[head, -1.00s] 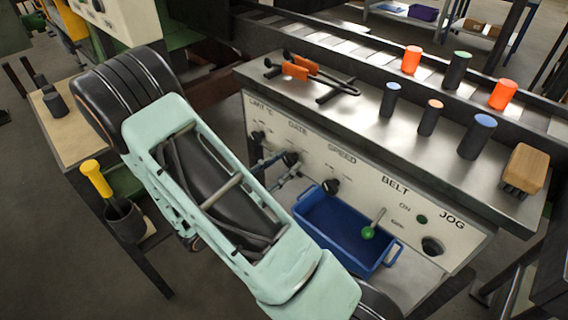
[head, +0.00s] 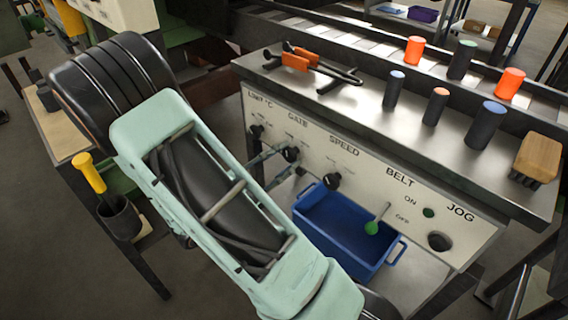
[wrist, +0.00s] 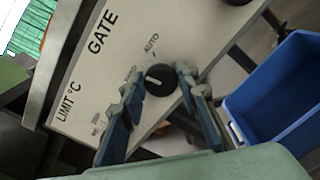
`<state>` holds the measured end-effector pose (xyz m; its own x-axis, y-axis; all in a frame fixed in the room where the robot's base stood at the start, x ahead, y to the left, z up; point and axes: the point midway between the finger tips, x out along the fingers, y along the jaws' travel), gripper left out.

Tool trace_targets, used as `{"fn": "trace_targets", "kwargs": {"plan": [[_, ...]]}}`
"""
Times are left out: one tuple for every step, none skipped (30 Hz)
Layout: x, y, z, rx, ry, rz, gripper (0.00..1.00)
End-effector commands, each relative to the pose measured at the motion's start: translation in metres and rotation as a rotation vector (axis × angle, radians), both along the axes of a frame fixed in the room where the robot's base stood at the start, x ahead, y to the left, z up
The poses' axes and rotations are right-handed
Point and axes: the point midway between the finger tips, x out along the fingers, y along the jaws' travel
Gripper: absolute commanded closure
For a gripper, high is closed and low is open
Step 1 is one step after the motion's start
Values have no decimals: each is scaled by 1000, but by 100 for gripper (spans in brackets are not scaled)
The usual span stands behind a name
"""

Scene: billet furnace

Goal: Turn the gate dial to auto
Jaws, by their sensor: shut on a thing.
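The gate dial (head: 291,154) is a round black knob on the cream panel (head: 368,188), below the GATE lettering. In the wrist view the dial (wrist: 162,86) carries a short white mark on its left part. The word AUTO is printed above it, and a second, hardly readable label lies to its left. My gripper (wrist: 157,76) has one blue-grey finger on each side of the dial and is shut on it. In the head view its fingers partly hide the panel around the dial.
The speed dial (head: 331,181) and a green-tipped belt lever (head: 376,220) are to the right.

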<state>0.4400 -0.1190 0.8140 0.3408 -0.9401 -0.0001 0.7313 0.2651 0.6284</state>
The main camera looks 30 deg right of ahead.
Motion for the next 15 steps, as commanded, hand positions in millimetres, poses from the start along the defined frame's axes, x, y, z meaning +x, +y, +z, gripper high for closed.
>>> {"fn": "trace_targets", "kwargs": {"plan": [[0,0,-5,15,-42,1,95],[0,0,-5,25,-70,1,95],[0,0,-5,38,-105,1,95],[-1,0,-5,48,-131,1,95],[-1,0,-5,58,-158,1,95],[-1,0,-5,71,-194,1,95],[-1,0,-6,81,-222,1,95],[-1,0,-6,91,-248,1,95],[-1,0,-6,104,-284,1,95],[-1,0,-6,114,-311,1,95],[-1,0,-6,123,-337,1,95],[-1,0,-7,136,-372,1,95],[-1,0,-7,146,-397,1,95],[-1,0,-7,155,-423,1,95],[-1,0,-7,166,-455,1,95]]}}
